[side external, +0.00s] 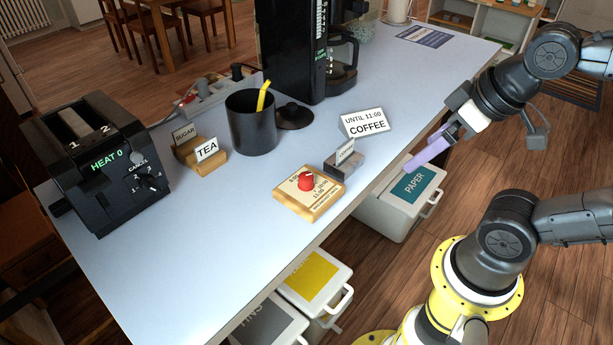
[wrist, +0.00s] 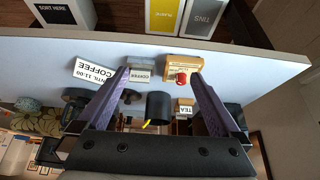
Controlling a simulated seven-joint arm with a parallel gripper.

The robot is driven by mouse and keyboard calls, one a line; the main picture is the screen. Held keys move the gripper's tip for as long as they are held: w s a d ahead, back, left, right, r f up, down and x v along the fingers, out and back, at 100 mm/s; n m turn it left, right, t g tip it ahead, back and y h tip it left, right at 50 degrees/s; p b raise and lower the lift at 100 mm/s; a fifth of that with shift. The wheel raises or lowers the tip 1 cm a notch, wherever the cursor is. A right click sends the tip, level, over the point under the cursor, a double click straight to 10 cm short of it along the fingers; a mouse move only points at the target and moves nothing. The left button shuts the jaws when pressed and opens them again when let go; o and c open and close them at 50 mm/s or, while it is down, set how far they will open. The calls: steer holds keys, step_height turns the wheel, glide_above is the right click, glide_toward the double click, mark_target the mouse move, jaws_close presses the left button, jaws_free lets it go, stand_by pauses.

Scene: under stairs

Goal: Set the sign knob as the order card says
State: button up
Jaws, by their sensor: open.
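The sign knob is a small red knob (side external: 306,182) on a wooden board (side external: 318,205) with a pale printed face near the table's front edge; it also shows in the wrist view (wrist: 181,78). The print is too small to read fully. A white tilted card (side external: 366,124) reading "UNTIL 11:00 COFFEE" stands behind it, and shows upside down at left in the wrist view (wrist: 95,71). My gripper (side external: 430,152) has purple fingers. It is open and empty, up and to the right of the board, apart from it; its fingertips show in the wrist view (wrist: 160,77).
A grey block with a COFFEE label (side external: 343,164) sits right behind the board. TEA (side external: 207,159) and SUGAR (side external: 185,137) holders, a dark pot (side external: 251,130), a toaster (side external: 105,170) and a coffee machine (side external: 291,50) stand further off. A blue printed sheet (side external: 423,37) lies at the far end. Bins stand below the front edge.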

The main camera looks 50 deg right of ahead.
stand_by(0.3)
steer(key=c, duration=0.5)
steer(key=shift+s+r+n, duration=0.15)
steer(key=shift+r+n, duration=0.05)
steer(key=shift+n, duration=0.3)
steer(key=w+r+n+g, duration=0.1)
steer(key=w+r+n, duration=0.2)
steer(key=w+r, duration=0.15)
steer(key=n+g, duration=0.5)
steer(key=n, duration=0.1)
glide_above(306, 175)
step_height(306, 175, down, 4)
step_height(306, 175, down, 13)
